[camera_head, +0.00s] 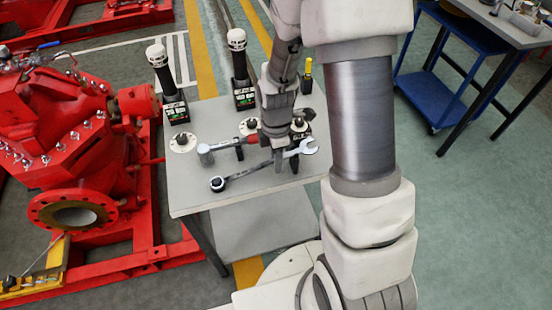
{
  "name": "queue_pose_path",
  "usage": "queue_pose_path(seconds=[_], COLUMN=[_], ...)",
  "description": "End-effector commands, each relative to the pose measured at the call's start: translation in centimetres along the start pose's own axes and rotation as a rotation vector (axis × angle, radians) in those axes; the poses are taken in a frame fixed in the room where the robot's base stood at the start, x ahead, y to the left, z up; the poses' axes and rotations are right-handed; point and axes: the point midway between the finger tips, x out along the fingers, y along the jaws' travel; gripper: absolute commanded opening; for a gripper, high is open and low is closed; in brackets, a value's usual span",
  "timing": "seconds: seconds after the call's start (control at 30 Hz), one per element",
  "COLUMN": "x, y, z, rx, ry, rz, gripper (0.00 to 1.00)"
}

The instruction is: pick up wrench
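A silver wrench (308,147) shows its open jaw just right of my gripper, over the right part of the grey table (187,200). A bar with a dark round end (217,184) runs up to the gripper from the left, roughly in line with the wrench. I cannot tell if it is the same tool. My gripper (286,165) points down at the wrench, with its dark fingers beside the shaft. The gripper hides the middle of the wrench. I cannot tell whether the fingers are closed on it or whether it touches the table.
A hammer (205,150) with a red handle lies just behind the bar. The red pump (75,150) stands close on the left. A blue cart (440,85) stands at right; the floor before it is clear.

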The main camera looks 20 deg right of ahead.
Motion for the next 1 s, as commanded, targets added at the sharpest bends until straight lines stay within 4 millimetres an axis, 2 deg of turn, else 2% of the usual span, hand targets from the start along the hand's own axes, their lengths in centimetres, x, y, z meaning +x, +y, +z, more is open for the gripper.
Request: queue_pose_path(seconds=[0.03,0.13,0.17,1.0], x=[-0.01,-0.02,-0.02,-0.04], y=[0.01,0.01,0.01,0.03], z=[0.00,-0.01,-0.01,-0.01], rx=[0.000,0.000,0.000,0.000], ry=[0.000,0.000,0.000,0.000], rz=[0.000,0.000,0.000,0.001], gripper=[0.21,0.03,0.00,0.00])
